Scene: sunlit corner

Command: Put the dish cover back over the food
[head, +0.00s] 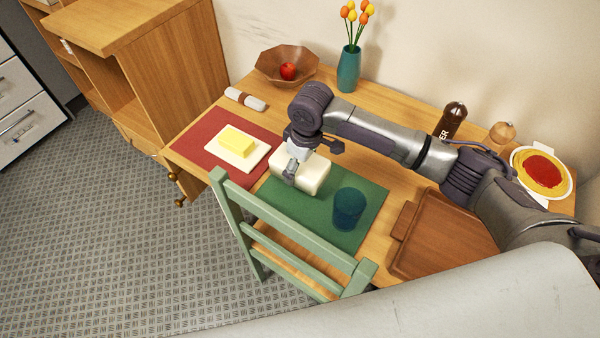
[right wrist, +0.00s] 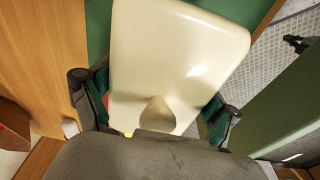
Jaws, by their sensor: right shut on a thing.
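The cream dish cover (head: 312,176) is a rounded box with a knob on top, over the green placemat (head: 290,205). My right gripper (head: 297,160) is shut on it from above. In the right wrist view the cover (right wrist: 180,60) fills the middle, with the fingers (right wrist: 155,112) on both sides of its knob. I cannot tell whether the cover touches the mat. The food is a yellow block of butter (head: 236,141) on a white dish (head: 251,161), uncovered, on the red placemat (head: 205,129) to the left of the cover. My left gripper is not in view.
A blue cup (head: 348,208) stands right of the cover on the green mat. A green chair (head: 300,245) is at the table's near edge. A rolled napkin (head: 245,99), a bowl with an apple (head: 272,63) and a vase (head: 348,72) are behind. A brown tray (head: 440,240) lies right.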

